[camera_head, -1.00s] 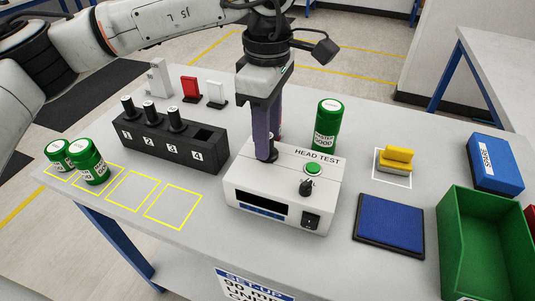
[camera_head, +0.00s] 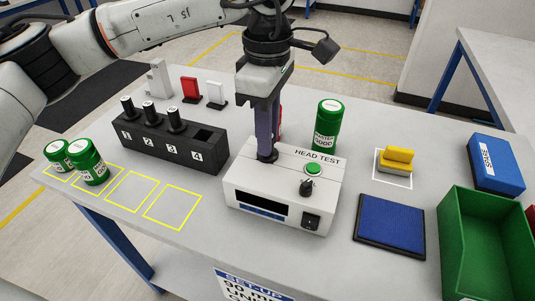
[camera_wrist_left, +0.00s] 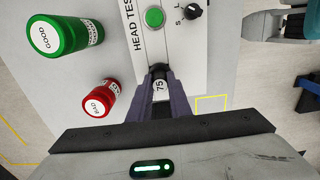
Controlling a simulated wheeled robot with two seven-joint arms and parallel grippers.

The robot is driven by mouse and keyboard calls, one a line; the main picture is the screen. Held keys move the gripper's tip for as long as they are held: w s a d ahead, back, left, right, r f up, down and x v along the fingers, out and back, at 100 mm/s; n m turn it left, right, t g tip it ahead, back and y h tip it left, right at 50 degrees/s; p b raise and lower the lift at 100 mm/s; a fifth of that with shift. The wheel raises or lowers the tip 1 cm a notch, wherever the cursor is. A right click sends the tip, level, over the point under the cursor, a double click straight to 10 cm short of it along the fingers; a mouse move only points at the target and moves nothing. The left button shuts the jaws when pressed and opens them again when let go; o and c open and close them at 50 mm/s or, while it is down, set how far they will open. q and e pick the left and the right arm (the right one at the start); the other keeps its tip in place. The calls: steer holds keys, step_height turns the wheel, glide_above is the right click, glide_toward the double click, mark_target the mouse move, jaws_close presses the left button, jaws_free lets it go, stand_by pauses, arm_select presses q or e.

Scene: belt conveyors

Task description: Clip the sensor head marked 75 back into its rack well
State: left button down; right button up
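The sensor head marked 75 (camera_wrist_left: 159,86) sits between the fingers of my left gripper (camera_wrist_left: 160,76) in the left wrist view. In the head view, my left gripper (camera_head: 267,155) points down at the top of the white head-test box (camera_head: 250,185), with its fingers closed in around the head. The fingers mostly hide the head there, and how deep it sits in the box cannot be seen. The black rack (camera_head: 150,150) stands left of the box. Wells 1, 2 and 3 hold black heads with white tops; well 4 (camera_head: 203,135) is empty. My right gripper is out of view.
A green canister (camera_head: 328,125) stands behind the box, with a red canister (camera_wrist_left: 101,98) near it. Two green canisters (camera_head: 90,165) stand at the left. A yellow block (camera_head: 396,158), blue mat (camera_head: 390,222) and green bin (camera_head: 485,245) lie right. Red and white tags stand behind the rack.

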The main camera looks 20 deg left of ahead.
arm_select(q)
steer(key=shift+r+p, duration=0.7)
steer(key=shift+r, duration=0.4)
stand_by(0.8)
steer(key=shift+r+p, duration=2.1)
steer(key=shift+r, duration=1.1)
steer(key=shift+f, duration=0.1)
